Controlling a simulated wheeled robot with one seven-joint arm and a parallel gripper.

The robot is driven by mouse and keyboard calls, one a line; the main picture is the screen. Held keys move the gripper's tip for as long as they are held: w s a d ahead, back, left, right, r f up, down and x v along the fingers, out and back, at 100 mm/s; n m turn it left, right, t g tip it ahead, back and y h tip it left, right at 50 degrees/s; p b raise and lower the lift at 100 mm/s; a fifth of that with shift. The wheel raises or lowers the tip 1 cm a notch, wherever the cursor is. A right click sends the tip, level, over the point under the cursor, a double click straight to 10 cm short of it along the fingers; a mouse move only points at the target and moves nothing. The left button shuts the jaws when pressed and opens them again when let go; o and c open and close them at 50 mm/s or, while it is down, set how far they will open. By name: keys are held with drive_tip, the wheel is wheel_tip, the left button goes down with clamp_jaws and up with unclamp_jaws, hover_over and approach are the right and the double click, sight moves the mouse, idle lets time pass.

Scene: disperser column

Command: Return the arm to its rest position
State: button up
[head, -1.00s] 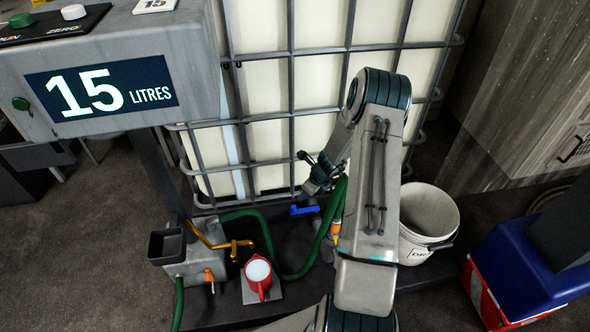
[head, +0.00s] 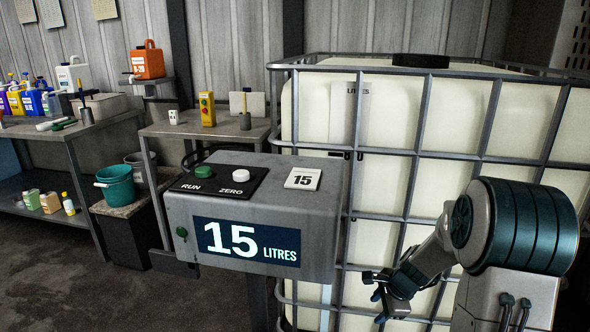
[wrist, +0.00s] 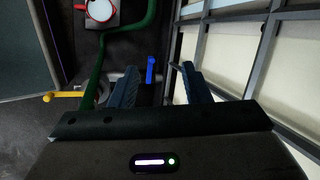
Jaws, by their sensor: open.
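My gripper (head: 388,290) shows at the lower right of the head view, in front of the caged white tank (head: 385,120). In the wrist view my gripper (wrist: 158,75) has its two fingers spread apart with nothing between them. A blue valve handle (wrist: 150,69) lies beyond the fingertips, apart from them. My arm is bent, with its elbow at the right edge of the head view. The tank's bars run close beside the gripper on the right of the wrist view.
The disperser box (head: 255,215) reads 15 litres, with a green RUN button (head: 203,172) and a white ZERO button (head: 241,175). A red jug (wrist: 101,10), a green hose (wrist: 97,75) and a yellow handle (wrist: 64,96) show in the wrist view. A workbench (head: 75,125) stands at left.

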drive_tip(key=s+a+r+n+h+p, duration=0.1)
drive_tip(key=s+a+r+n+p, duration=0.2)
drive_tip(key=s+r+n+p, duration=0.4)
drive_tip(key=s+a+r+n+h+p, duration=0.1)
drive_tip(key=s+a+r+n+p, duration=0.3)
drive_tip(key=s+r+n, duration=0.6)
drive_tip(key=s+r+p, duration=0.1)
drive_tip(key=s+r, duration=0.2)
drive_tip(key=r, duration=0.4)
drive_tip(key=s+r+p, duration=0.1)
drive_tip(key=s+r, duration=0.2)
drive_tip(key=r, duration=0.4)
drive_tip(key=shift+s+g+h+p, duration=0.3)
drive_tip(key=shift+s+p, duration=0.05)
drive_tip(key=shift+s, duration=0.05)
drive_tip(key=shift+d+f, duration=0.1)
